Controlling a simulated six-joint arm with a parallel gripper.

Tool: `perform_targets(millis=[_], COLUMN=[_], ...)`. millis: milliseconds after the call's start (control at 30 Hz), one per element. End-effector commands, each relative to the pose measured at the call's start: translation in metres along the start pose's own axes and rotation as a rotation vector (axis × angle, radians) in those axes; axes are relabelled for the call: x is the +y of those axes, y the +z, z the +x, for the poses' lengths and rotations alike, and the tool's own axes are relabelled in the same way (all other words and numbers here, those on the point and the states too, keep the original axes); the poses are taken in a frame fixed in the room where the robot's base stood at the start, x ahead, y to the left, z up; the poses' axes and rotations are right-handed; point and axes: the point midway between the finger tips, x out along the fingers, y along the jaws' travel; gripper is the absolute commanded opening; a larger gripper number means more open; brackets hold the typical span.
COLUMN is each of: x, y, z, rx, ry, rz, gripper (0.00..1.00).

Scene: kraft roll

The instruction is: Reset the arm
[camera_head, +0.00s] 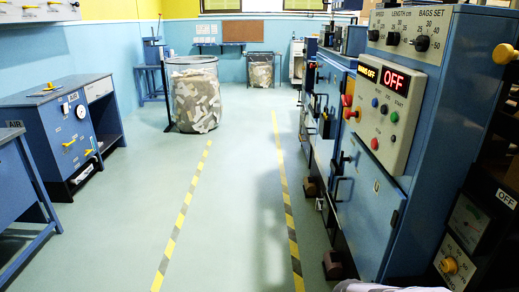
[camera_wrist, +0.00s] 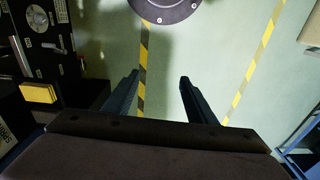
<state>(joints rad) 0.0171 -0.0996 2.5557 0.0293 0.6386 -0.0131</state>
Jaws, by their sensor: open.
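My gripper (camera_wrist: 160,80) shows in the wrist view with its two dark fingers spread apart. Nothing is between the fingers; the green floor with a yellow-and-black striped line shows beyond them. In the head view the gripper is not visible; only a pale rounded piece, perhaps part of my arm, shows at the bottom edge right of centre. A dark round part with bolts, perhaps my own base, shows at the top of the wrist view.
A blue machine (camera_head: 370,190) with a control panel (camera_head: 385,112) reading OFF lines the right side. A blue cabinet (camera_head: 62,135) stands at left. A wire bin (camera_head: 195,95) of paper scraps stands at the back. The floor (camera_head: 228,200) between the striped lines is clear.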

Motion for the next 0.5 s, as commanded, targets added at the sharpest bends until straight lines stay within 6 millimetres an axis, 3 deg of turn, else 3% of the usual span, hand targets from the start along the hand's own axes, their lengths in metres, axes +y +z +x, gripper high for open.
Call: perform_targets(millis=[67,100,267,500], x=[0.001,0.001,0.0,-0.001], y=[0.018,0.015,0.013,0.01], z=[-0.015,-0.031,-0.066,-0.133], rx=[-0.049,-0.048,-0.048,-0.047], ry=[0.024,0.021,0.019,0.019], rz=[-0.039,-0.032,-0.03,-0.03], gripper=[0.51,0.51,0.51,0.51])
